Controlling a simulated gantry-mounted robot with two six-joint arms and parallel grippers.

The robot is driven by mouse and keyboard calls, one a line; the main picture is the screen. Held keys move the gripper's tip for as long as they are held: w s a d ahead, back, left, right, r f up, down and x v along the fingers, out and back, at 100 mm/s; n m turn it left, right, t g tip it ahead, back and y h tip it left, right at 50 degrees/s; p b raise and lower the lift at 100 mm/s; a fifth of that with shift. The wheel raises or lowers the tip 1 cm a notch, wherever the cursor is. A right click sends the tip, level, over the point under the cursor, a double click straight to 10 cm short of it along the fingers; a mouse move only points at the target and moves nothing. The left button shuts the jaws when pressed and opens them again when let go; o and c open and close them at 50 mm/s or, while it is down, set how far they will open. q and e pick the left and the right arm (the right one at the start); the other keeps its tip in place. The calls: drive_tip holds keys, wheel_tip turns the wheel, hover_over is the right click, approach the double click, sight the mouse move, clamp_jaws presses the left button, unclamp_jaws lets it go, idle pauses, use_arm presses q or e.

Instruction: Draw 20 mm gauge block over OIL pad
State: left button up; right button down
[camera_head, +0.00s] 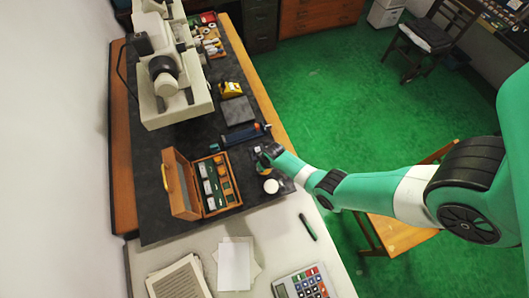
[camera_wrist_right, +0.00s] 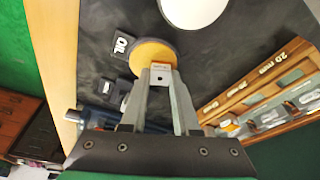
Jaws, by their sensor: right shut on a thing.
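My right gripper (camera_wrist_right: 162,72) is shut on a small pale gauge block (camera_wrist_right: 161,79), which shows between the fingertips in the right wrist view. The block overlaps the near edge of the round yellow-orange OIL pad (camera_wrist_right: 151,52); I cannot tell whether it touches it. In the head view my right gripper (camera_head: 266,157) is just beyond the pad (camera_head: 263,170), and the block is hidden. The open wooden gauge box (camera_head: 221,209) stands to the left; its labelled rail (camera_wrist_right: 265,75) shows at right in the wrist view. My left gripper is not in view.
A white disc (camera_head: 271,186) lies close to the pad, in front of it. A blue tool (camera_head: 246,135) and a dark plate (camera_head: 237,111) lie farther back. A beige machine (camera_head: 172,95) stands at back left. Papers (camera_head: 235,265) and a calculator (camera_head: 303,284) lie in front.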

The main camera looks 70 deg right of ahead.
drive_tip(key=shift+s, duration=0.1)
idle(0.3)
drive_tip(key=shift+s+d, duration=0.35)
wheel_tip(320, 180, up, 5)
drive_tip(key=p, duration=0.5)
idle(0.3)
